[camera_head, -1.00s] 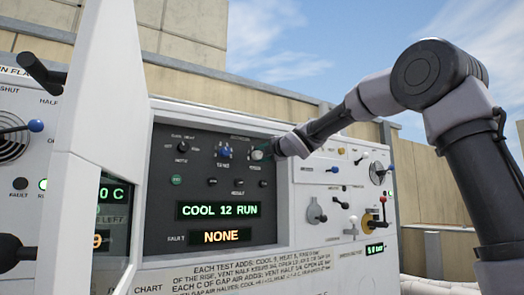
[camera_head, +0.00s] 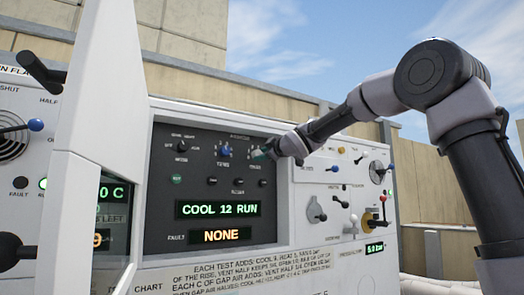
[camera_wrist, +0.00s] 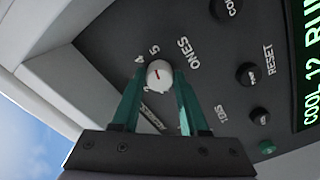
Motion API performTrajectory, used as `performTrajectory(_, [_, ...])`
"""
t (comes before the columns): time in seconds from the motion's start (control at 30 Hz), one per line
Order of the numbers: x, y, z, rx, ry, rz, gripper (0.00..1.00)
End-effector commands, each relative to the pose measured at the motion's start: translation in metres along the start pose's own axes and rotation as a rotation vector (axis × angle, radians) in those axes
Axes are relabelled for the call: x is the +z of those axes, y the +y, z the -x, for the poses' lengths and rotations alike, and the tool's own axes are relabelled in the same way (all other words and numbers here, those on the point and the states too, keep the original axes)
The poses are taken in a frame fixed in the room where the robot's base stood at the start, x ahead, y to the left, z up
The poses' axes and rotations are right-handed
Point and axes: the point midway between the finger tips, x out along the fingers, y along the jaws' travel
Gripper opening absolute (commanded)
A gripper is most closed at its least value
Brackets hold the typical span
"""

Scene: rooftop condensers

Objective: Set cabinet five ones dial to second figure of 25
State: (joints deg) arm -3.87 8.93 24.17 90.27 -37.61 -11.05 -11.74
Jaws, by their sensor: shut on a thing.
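In the wrist view, the ones dial (camera_wrist: 158,75) is a small round white knob with a red line, below the word ONES, with figures 4 and 5 beside it. The red line slants up-left to down-right; its upper end lies roughly toward 4, but I cannot tell its exact setting. My gripper (camera_wrist: 158,88) has its two teal fingers shut on the knob's sides. In the head view my gripper (camera_head: 268,153) is at the panel's upper right and mostly hides the dial. The blue tens dial (camera_head: 225,152) is to its left.
Below the dials, a green display (camera_head: 217,209) reads COOL 12 RUN and an amber one (camera_head: 221,236) reads NONE. Small buttons (camera_wrist: 249,75) lie close to the fingers. Levers (camera_head: 317,210) stand on the white panel to the right. A white post (camera_head: 98,150) stands at left.

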Motion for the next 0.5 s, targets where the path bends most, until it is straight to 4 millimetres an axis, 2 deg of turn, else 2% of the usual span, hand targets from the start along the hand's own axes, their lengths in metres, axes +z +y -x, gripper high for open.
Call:
performTrajectory(0.03, [-0.0085,0.0021,0.0009,0.005,0.015,-0.019,0.0])
performTrajectory(0.5, [-0.0094,0.0032,0.0013,0.006,0.017,-0.118,0.0])
